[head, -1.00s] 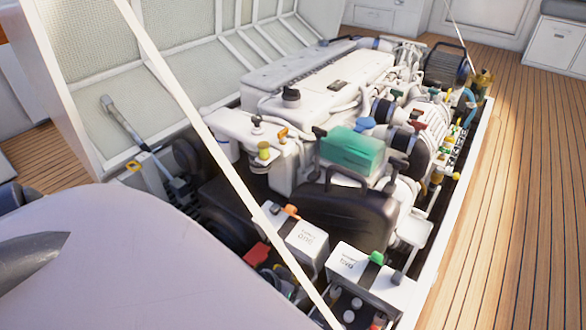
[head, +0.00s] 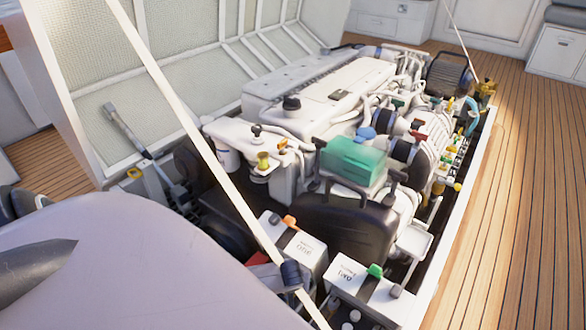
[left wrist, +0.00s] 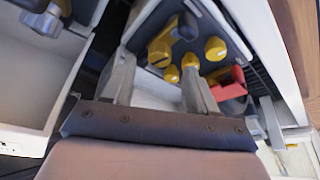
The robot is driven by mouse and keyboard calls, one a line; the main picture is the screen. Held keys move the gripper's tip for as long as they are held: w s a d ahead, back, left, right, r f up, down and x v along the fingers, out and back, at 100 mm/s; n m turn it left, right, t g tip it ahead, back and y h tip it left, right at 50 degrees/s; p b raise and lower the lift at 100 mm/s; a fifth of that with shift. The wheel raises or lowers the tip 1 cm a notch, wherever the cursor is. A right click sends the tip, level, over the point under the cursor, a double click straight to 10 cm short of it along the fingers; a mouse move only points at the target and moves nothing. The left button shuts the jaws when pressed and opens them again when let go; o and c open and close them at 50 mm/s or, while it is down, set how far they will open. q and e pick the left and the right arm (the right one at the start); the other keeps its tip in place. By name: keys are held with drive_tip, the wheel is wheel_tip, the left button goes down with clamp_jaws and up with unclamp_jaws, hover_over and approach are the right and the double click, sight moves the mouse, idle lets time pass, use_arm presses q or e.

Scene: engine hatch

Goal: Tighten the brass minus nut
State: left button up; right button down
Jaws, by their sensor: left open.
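In the left wrist view my left gripper (left wrist: 159,66) is open, its two grey fingers apart with nothing held between them. Several yellow, brass-like round parts show around and beyond the fingertips, one yellow knob (left wrist: 215,48) to the right of the fingers. I cannot tell which, if any, is the brass minus nut. A red part (left wrist: 228,84) lies right of the right finger. In the head view two white battery-like boxes, the left box (head: 307,255) and the right box (head: 345,275), sit at the near end of the hatch. My left gripper's fingers cannot be made out there.
The white engine (head: 330,95) fills the hatch, with a green translucent box (head: 352,160) on its near part. A thin white pole (head: 180,105) crosses the head view diagonally. The wooden floor (head: 530,200) at the right is clear.

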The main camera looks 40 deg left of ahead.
use_arm(q)
drive_tip(key=shift+b+x, duration=1.05)
drive_tip(key=shift+x, duration=0.9)
drive_tip(key=c, duration=1.1)
